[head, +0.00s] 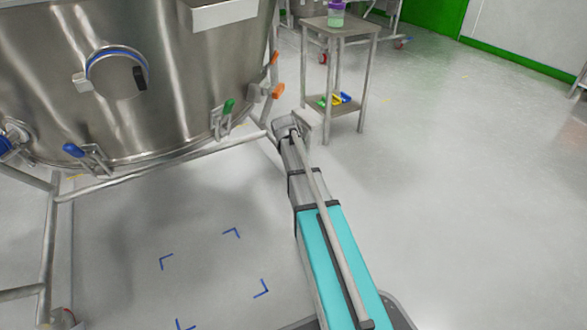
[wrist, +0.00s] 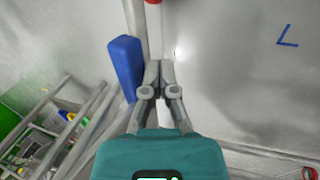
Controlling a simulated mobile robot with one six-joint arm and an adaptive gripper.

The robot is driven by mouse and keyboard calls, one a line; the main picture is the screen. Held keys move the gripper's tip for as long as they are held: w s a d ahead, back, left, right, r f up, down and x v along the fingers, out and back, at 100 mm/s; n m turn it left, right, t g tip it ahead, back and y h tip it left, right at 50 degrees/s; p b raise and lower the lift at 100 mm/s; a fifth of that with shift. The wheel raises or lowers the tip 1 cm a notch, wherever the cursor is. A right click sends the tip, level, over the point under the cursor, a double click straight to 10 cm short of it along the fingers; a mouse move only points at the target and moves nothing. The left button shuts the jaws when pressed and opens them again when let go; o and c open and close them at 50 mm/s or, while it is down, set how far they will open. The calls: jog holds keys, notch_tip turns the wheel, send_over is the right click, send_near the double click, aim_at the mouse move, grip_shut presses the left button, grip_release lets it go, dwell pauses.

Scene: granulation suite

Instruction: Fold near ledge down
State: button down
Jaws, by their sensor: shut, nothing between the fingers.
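My gripper (wrist: 159,68) shows in the wrist view with its two grey fingers together and nothing between them. A blue, handle-like block (wrist: 125,65) is just left of the fingers. I cannot tell whether they touch. I cannot identify the near ledge with certainty in either view.
A steel vessel (head: 180,75) on a tubular frame fills the upper left, with blue (head: 75,150), green (head: 229,105) and orange (head: 277,90) clamp handles. A small steel table (head: 340,28) stands behind, holding a jar (head: 336,15). The floor at right is clear.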

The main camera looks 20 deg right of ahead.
jog(key=shift+w+d+f, duration=0.1)
jog(key=shift+d+f, duration=0.1)
jog(key=shift+d, duration=0.3)
jog(key=shift+w+d+f, duration=0.1)
jog(key=shift+d+f, duration=0.1)
jog(key=shift+d, duration=0.25)
jog(key=shift+s+a, duration=0.1)
jog(key=shift+a, duration=0.05)
jog(key=s+a+r+p, duration=0.1)
jog(key=a+r, duration=0.1)
jog(key=a, duration=1.1)
jog(key=shift+s+a, duration=0.25)
jog(key=d+r+n+y+p, duration=0.2)
jog(key=d+r+n+p, duration=0.7)
jog(key=n, duration=0.9)
jog(key=shift+w+r+p, duration=0.4)
jog(key=shift+r+p, duration=0.25)
jog(key=shift+p, duration=0.55)
jog(key=shift+f, duration=0.2)
